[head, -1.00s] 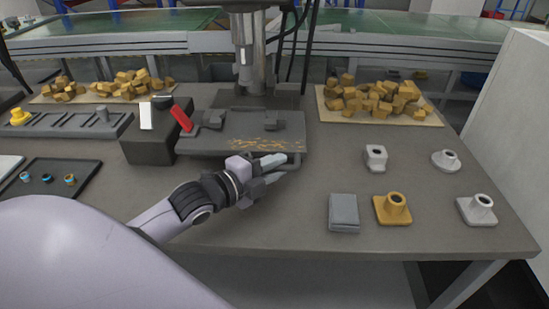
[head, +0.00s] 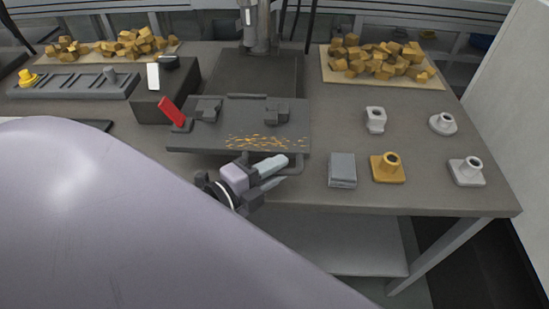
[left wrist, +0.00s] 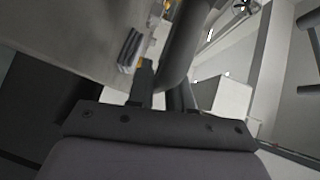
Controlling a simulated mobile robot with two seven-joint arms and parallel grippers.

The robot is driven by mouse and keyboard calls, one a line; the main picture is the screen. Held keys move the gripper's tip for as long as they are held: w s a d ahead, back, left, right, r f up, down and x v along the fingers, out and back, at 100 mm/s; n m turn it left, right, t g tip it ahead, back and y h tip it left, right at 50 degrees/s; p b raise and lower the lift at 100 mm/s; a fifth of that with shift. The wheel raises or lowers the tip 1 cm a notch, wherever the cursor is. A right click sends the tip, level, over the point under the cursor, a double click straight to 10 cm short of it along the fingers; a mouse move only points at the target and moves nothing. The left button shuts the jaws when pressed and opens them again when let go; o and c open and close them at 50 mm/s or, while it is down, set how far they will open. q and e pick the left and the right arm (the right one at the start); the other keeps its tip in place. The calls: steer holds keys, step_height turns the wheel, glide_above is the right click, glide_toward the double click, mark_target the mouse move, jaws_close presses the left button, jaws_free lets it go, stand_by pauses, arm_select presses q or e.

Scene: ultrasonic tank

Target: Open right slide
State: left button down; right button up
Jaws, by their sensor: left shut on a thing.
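The slide is a dark grey plate (head: 215,137) with two small clamp blocks and yellow chips on top. It sticks out toward me from the machine base (head: 250,70), whose bare top shows behind it. A dark handle (head: 247,158) is at its front edge. My left gripper (head: 280,170) is at the front right of the plate, shut on the handle, which the fingers partly hide. In the left wrist view the handle is a thick dark curved bar (left wrist: 187,45) at the fingers (left wrist: 160,88). My right gripper is out of view.
Right of the slide lie a grey block (head: 342,168), a yellow flanged part (head: 387,167) and several white parts (head: 467,170). A red lever (head: 171,110) stands at the plate's left. A board of brown chunks (head: 380,65) is at the back right. The table's front edge is close.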

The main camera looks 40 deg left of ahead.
arm_select(q)
steer(key=c, duration=1.1)
jaws_free()
steer(key=shift+w, duration=0.1)
steer(key=shift+b+v, duration=0.35)
steer(key=shift+v, duration=3.25)
steer(key=shift+r, duration=0.1)
